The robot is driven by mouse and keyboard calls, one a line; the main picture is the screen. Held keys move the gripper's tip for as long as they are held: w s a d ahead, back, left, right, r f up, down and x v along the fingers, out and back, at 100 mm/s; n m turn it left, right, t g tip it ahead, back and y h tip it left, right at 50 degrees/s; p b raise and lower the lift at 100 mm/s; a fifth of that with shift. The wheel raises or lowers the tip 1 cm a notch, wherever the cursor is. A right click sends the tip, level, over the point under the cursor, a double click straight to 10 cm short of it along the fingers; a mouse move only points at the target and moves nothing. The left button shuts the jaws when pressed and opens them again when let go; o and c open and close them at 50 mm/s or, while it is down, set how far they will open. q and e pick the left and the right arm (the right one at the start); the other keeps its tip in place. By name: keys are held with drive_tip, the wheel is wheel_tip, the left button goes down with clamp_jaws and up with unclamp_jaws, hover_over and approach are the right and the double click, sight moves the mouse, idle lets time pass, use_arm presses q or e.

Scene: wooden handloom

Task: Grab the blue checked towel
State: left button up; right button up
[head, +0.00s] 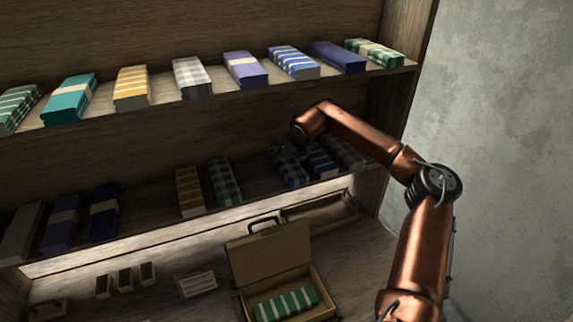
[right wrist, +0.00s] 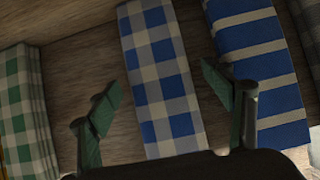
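The blue checked towel (right wrist: 158,75), blue and pale checks, lies on the middle shelf. In the right wrist view it runs between the two spread green fingers of my right gripper (right wrist: 160,92), with gaps on both sides. In the head view my right gripper (head: 281,153) is small and dark, over the towel (head: 293,175), whose back part it hides. The gripper is open and holds nothing. Whether the fingertips are beside the towel or still above it I cannot tell. My left gripper is not in view.
A blue-and-cream striped towel (right wrist: 258,70) lies close right of the checked one; a green checked towel (right wrist: 22,110) lies farther left. The upper shelf (head: 215,102) with several folded towels is overhead. An open case (head: 268,252) holding a green striped towel stands below.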

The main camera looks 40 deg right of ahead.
drive_tip(key=c, duration=1.3)
drive_tip(key=shift+r, duration=0.15)
